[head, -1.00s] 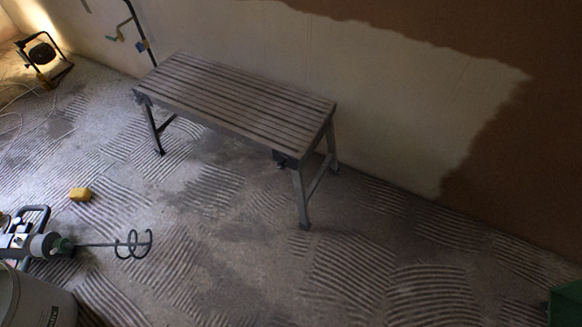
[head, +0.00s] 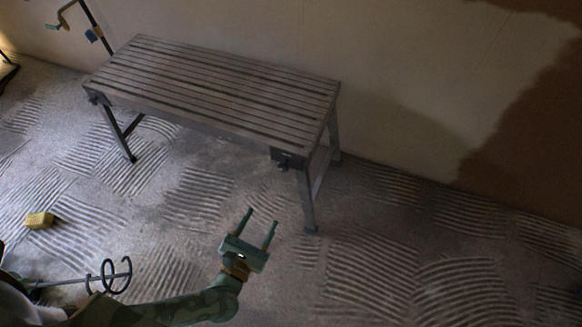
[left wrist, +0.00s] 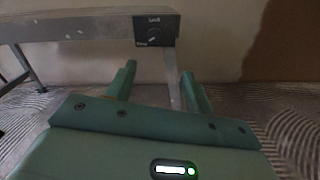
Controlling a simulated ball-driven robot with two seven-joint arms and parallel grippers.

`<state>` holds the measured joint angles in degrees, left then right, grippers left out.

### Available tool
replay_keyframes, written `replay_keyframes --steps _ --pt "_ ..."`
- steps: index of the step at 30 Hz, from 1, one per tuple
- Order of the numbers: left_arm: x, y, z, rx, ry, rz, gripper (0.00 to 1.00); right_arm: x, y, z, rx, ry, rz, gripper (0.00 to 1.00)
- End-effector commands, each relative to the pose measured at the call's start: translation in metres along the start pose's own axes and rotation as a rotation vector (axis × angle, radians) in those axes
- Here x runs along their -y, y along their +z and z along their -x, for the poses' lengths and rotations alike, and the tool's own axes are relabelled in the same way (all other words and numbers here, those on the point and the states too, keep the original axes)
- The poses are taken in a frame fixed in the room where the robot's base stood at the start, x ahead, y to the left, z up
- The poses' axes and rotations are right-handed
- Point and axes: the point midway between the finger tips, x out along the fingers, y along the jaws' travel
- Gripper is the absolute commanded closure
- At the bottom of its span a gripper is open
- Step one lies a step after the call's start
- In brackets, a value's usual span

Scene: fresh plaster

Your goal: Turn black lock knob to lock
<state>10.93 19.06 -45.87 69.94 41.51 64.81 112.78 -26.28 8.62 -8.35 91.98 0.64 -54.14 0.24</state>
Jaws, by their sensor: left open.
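The black lock knob sits on a dark square plate (head: 287,158) at the near right corner of the slatted work platform (head: 205,82). In the left wrist view the lock plate (left wrist: 157,30) shows lettering at top and bottom, with the small knob (left wrist: 154,36) between; its exact turn is hard to read. My left gripper (head: 262,217) is open and empty, in front of and below the plate, apart from it. In the left wrist view its green fingers (left wrist: 160,82) point toward the platform's leg, below the plate. My right gripper is not in view.
The platform's near right leg (head: 307,200) stands below the plate. A yellow sponge (head: 39,220) and a mixing paddle (head: 108,275) lie on the ridged floor at left. The half-plastered wall (head: 400,80) is behind. Floor right of the leg is clear.

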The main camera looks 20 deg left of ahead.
Motion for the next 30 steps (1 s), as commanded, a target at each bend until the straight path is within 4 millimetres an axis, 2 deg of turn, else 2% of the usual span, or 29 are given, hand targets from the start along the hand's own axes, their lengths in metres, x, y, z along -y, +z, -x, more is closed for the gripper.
replay_keyframes --steps 3,8,14,21,27,30 --pt "-0.006 0.001 0.0 0.01 0.031 0.121 0.48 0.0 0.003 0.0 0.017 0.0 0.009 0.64" --pt "-0.007 0.0 -0.009 0.012 0.033 0.167 0.48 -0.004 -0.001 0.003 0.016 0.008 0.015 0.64" --pt "-0.007 -0.002 -0.05 0.012 0.032 0.163 0.48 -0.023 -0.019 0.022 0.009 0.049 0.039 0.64" --pt "-0.009 -0.002 -0.11 0.009 0.031 0.16 0.48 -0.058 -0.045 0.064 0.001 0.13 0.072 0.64" --pt "-0.011 -0.001 -0.147 0.009 0.032 0.159 0.48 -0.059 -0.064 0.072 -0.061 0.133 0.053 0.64" --pt "-0.011 0.0 -0.157 0.009 0.03 0.158 0.48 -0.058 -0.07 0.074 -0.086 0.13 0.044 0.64"
